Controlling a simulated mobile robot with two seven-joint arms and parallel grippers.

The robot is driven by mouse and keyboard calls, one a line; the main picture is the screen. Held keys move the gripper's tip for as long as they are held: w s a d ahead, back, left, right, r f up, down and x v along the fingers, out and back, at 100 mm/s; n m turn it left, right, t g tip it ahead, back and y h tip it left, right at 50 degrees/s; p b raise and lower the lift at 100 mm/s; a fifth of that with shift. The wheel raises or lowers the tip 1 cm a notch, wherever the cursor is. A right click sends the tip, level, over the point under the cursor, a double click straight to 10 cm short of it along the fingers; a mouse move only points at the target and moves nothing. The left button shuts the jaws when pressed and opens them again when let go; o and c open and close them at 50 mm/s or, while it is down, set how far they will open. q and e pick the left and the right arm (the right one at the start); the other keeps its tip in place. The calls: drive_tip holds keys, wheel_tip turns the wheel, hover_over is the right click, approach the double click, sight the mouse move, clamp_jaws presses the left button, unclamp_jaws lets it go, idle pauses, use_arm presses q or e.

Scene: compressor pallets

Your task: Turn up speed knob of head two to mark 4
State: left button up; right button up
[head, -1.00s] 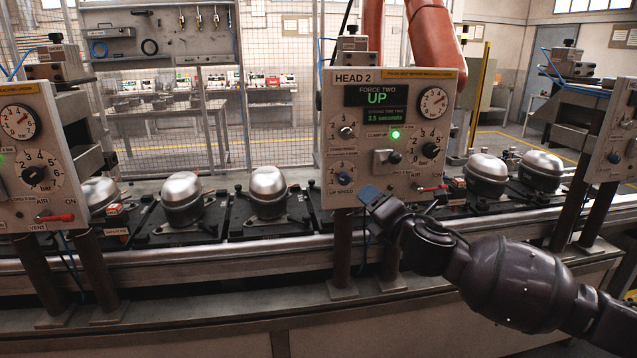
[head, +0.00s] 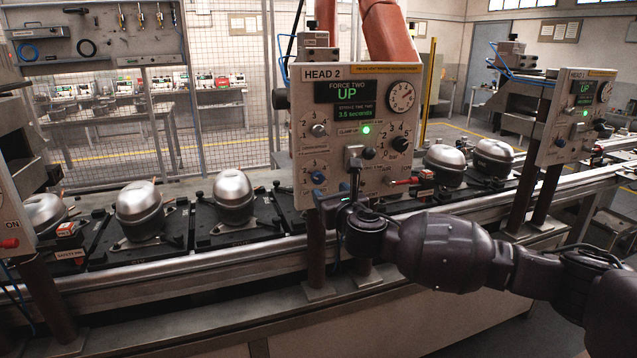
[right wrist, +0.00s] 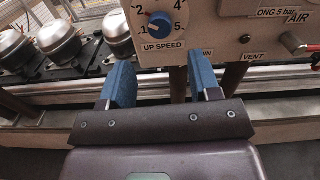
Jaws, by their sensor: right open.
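The head two panel (head: 345,125) stands in the middle of the head view, its display reading FORCE TWO UP. Its blue UP SPEED knob (head: 318,177) sits at the lower left. In the right wrist view the knob (right wrist: 160,24) shows with its number scale; the white pointer appears to lean left, near the low marks. My right gripper (head: 332,203) is just below and right of the knob in the head view. In the right wrist view its blue-padded fingers (right wrist: 160,82) are open and empty, with the knob above the gap, apart from them. My left gripper is not in view.
A grey lever and a black knob (head: 400,143) are on the same panel, with a red-handled valve (head: 405,181) at its lower right. Compressors (head: 233,198) stand on pallets along the conveyor. Another panel (head: 580,115) is at right.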

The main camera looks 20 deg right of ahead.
sight(319, 180)
drive_tip(key=w+b, duration=0.1)
drive_tip(key=w, duration=0.5)
drive_tip(key=shift+w+a+f, duration=0.1)
drive_tip(key=shift+w+a, duration=0.05)
drive_tip(key=shift+w, duration=0.95)
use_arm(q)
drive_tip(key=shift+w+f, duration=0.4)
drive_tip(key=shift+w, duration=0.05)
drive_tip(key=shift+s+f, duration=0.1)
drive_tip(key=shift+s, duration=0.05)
use_arm(e)
drive_tip(key=shift+c, duration=0.5)
drive_tip(key=c, duration=0.8)
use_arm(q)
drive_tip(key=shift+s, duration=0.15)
